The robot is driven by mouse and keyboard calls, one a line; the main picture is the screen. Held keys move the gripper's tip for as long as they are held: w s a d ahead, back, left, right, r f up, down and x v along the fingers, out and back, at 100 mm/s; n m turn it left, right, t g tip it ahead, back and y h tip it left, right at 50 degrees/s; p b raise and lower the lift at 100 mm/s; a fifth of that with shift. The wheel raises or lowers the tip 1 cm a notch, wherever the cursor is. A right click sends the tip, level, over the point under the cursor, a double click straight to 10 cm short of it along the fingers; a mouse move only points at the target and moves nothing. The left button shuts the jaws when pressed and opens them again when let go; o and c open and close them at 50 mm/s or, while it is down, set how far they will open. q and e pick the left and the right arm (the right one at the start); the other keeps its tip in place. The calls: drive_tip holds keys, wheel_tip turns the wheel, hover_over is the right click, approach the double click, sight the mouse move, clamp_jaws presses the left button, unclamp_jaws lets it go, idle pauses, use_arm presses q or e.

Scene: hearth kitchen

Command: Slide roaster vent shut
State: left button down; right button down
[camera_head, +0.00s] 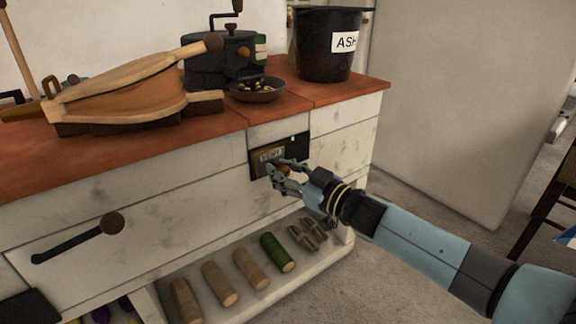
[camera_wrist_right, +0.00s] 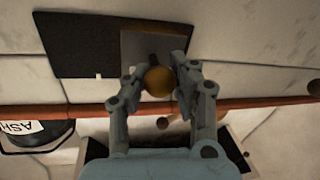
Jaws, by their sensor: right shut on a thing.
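The roaster vent is a small plate lettered "VENT" (camera_head: 271,155) on a dark backing panel (camera_head: 295,146) in the pale front of the counter, below the red top. A round brown knob (camera_wrist_right: 158,81) stands out from the vent plate (camera_wrist_right: 140,48). My right gripper (camera_head: 279,170) is at the plate, and in the right wrist view its fingers (camera_wrist_right: 158,72) are shut around the knob. The plate sits toward the left part of the dark panel in the head view, with bare dark panel to its right. The fingers partly hide the knob. My left gripper is not in view.
Above on the counter stand the black roaster (camera_head: 215,70), a small pan (camera_head: 257,90), a bellows (camera_head: 140,85) and an ash bucket (camera_head: 322,50). A handle (camera_head: 78,238) juts out at left. Logs (camera_head: 220,284) lie on the low shelf.

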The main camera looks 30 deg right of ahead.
drive_tip(key=shift+s+a+f, duration=0.15)
drive_tip(key=shift+s+f, duration=0.05)
drive_tip(key=c, duration=1.5)
unclamp_jaws()
drive_tip(key=o, duration=0.5)
drive_tip(key=shift+a+r, duration=0.1)
drive_tip(key=v, duration=1.2)
drive_tip(key=shift+r, duration=0.1)
